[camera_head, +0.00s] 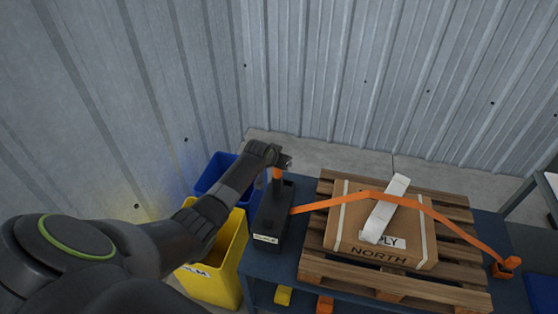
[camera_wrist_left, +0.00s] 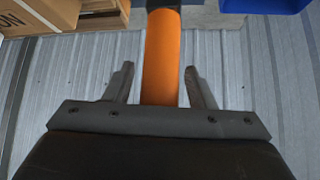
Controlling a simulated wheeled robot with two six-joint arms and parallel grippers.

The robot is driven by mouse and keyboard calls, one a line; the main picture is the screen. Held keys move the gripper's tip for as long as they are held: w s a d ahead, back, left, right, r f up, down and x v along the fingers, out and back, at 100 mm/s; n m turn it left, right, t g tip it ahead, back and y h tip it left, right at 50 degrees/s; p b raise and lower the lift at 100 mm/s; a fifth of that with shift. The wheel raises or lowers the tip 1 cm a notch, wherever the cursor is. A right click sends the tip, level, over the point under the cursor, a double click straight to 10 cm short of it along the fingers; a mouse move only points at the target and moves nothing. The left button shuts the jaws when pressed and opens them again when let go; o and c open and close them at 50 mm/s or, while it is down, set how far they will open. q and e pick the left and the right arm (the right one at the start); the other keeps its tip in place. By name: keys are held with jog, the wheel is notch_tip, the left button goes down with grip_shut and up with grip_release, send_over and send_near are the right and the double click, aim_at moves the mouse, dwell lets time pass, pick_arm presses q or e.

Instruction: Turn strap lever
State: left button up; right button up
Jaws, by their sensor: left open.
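An orange lever (camera_head: 277,174) stands up from a dark ratchet block (camera_head: 266,226) at the left end of the blue bench. My left gripper (camera_head: 283,161) is at the top of this lever. In the left wrist view the orange lever (camera_wrist_left: 161,50) runs between the two open fingers (camera_wrist_left: 159,75), with a gap visible on each side. An orange strap (camera_head: 345,199) runs from the block over a cardboard box (camera_head: 345,235) to an orange anchor (camera_head: 507,265) on the right. My right gripper is in neither view.
The box sits on a wooden pallet (camera_head: 450,285) beside the block, with a white strip (camera_head: 386,207) across it. A yellow bin (camera_head: 232,250) and a blue bin (camera_head: 212,172) stand left of the bench. Corrugated metal walls (camera_head: 330,70) close off the back.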

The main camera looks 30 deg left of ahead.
pick_arm(q)
jog(key=shift+s, duration=0.1)
jog(key=shift+v, duration=0.9)
jog(key=v, duration=1.5)
jog(key=shift+r+b, duration=0.25)
jog(key=shift+b, duration=0.2)
jog(key=shift+s+d, duration=0.1)
